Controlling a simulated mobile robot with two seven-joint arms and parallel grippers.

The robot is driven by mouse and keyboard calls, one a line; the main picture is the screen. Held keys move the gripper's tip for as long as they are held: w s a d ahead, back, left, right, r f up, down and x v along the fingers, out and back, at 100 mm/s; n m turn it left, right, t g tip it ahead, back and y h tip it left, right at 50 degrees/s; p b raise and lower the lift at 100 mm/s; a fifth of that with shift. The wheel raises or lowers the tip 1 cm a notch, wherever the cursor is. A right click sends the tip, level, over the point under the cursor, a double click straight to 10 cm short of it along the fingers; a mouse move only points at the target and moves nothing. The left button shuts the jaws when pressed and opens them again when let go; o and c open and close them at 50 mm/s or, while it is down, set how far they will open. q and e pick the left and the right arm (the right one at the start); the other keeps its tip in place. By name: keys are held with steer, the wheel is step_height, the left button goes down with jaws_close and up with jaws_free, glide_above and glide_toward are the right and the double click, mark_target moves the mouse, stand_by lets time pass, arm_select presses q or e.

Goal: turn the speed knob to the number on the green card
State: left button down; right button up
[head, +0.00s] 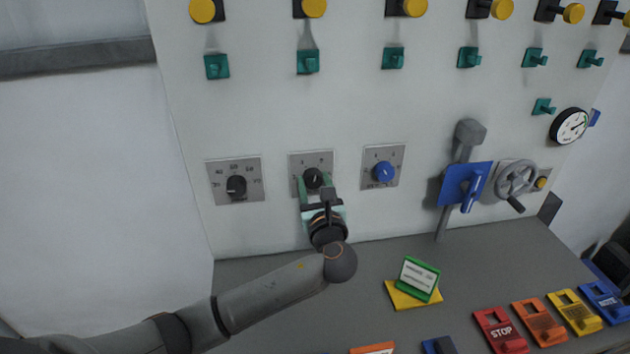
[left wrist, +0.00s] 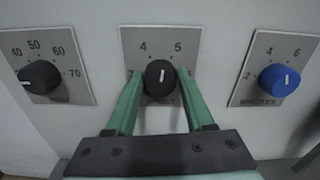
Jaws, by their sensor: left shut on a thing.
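The middle black knob (head: 313,178) sits on a grey wall plate; it also shows in the left wrist view (left wrist: 160,76). Its white mark points about straight up, between the printed 4 and 5. The lower label of its plate is hidden, so I cannot read which knob it names. My left gripper (left wrist: 160,82) has its two green fingers shut on this knob, one on each side. In the head view, my left gripper (head: 315,186) reaches up to the panel. The green card (head: 419,276) stands on a yellow base on the bench; its print is too small to read.
A black knob (left wrist: 40,78) with 40 to 70 is left; a blue knob (left wrist: 279,80) is right. A blue lever plate (head: 455,183) and grey handwheel (head: 515,178) are further right. Coloured tags, including red (head: 497,325), lie on the bench (head: 480,245). Green hooks (head: 308,62) are above.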

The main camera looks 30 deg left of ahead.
arm_select(q)
steer(key=n, duration=0.3)
steer(key=shift+f+n, duration=0.1)
steer(key=shift+n, duration=0.3)
steer(key=shift+n+b, duration=0.45)
steer(key=shift+n, duration=1.35)
steer(key=shift+c, duration=1.4)
jaws_free()
steer(key=shift+s, duration=0.1)
steer(key=b+v, duration=0.1)
steer(key=v, duration=1.1)
steer(key=shift+s, duration=0.2)
steer(key=shift+d, duration=0.1)
